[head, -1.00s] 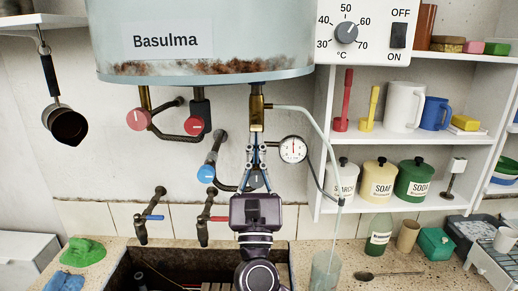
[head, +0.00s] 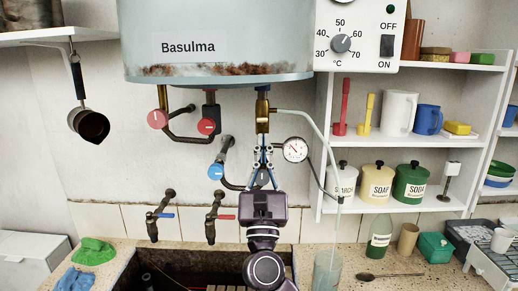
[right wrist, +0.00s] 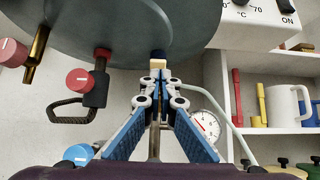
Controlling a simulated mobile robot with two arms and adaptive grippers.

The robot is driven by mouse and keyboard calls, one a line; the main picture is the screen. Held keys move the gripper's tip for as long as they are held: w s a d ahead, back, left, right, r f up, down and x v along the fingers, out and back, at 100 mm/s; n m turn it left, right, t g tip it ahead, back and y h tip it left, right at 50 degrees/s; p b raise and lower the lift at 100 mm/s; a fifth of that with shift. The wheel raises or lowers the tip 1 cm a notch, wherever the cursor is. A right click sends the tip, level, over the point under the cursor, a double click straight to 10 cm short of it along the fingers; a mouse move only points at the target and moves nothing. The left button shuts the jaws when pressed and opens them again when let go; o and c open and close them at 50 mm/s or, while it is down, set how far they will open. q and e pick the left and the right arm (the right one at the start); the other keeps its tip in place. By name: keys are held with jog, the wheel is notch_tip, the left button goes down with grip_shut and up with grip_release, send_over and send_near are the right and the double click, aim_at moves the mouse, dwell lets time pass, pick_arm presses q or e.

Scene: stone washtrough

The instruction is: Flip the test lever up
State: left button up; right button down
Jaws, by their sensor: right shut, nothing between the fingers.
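The brass valve fitting (head: 262,112) hangs under the Basulma boiler (head: 225,48), with a dark blue collar (head: 262,88) above it. I cannot make out a separate test lever; it may be hidden by my fingers or too small to tell. My right gripper (head: 263,148) points up just below the fitting, shut and empty. In the right wrist view its blue fingers (right wrist: 160,76) meet right under a pale end piece (right wrist: 158,63) below the blue collar. I cannot tell whether they touch it. My left gripper is not in view.
A round gauge (head: 295,149) and a thin pale pipe (head: 322,135) are close on the right. Red knobs (head: 157,119) and a blue knob (head: 216,171) are to the left. Shelves (head: 450,137) with canisters stand right. The stone trough (head: 190,262) lies below.

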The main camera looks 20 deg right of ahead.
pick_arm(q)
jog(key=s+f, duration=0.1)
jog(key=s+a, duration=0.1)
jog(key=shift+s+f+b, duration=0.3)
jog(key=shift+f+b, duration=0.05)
pick_arm(e)
jog(key=s+a, duration=0.4)
jog(key=s, duration=0.5)
jog(key=shift+a+r, duration=0.2)
